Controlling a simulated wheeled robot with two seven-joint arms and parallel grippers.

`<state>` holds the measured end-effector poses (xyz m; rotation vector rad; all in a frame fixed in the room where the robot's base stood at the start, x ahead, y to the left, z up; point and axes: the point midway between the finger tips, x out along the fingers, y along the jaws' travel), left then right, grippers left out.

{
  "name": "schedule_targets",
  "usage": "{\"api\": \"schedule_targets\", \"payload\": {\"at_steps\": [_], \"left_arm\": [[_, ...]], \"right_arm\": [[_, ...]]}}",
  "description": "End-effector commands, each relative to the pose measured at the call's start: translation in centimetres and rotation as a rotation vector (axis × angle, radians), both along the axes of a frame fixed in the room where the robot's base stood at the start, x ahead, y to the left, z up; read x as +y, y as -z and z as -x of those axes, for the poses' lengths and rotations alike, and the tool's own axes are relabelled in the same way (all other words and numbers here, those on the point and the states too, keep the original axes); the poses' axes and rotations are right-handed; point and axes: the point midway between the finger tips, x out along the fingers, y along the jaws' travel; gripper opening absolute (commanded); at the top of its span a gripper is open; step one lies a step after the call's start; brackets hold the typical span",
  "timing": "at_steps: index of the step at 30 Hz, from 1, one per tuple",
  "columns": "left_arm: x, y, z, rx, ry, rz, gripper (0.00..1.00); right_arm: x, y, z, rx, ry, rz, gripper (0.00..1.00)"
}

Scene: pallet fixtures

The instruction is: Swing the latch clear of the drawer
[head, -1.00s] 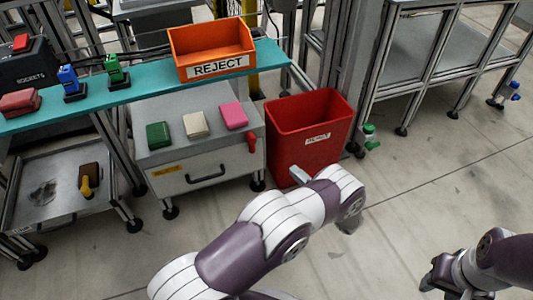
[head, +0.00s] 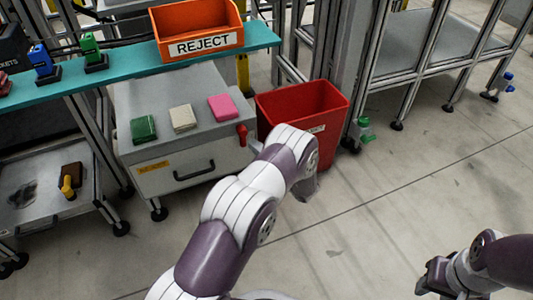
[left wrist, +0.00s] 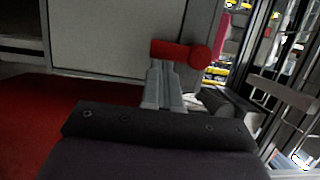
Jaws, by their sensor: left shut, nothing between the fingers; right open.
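The red latch (head: 241,133) sits at the right edge of the grey cabinet's front and hangs downward. My right gripper (head: 425,276) is open and empty at lower right.
A red bin (head: 302,110) stands close to the cabinet's right side, behind my left forearm. Green, cream and pink blocks lie on the cabinet top (head: 160,95). An orange reject tray (head: 197,28) stands on the teal shelf (head: 130,72).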

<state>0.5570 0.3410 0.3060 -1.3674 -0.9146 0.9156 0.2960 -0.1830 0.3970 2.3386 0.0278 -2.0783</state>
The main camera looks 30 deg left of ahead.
Motion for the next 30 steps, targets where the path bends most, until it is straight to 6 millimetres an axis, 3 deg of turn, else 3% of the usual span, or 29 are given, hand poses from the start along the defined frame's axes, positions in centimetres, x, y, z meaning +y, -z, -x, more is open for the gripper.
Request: {"api": "schedule_targets", "payload": {"at_steps": [30], "left_arm": [[0.43,0.18,0.45,0.079,0.001,-0.067,0.0]], "right_arm": [[0.0,-0.81,-0.01,0.0,0.0,0.0,0.43]]}}
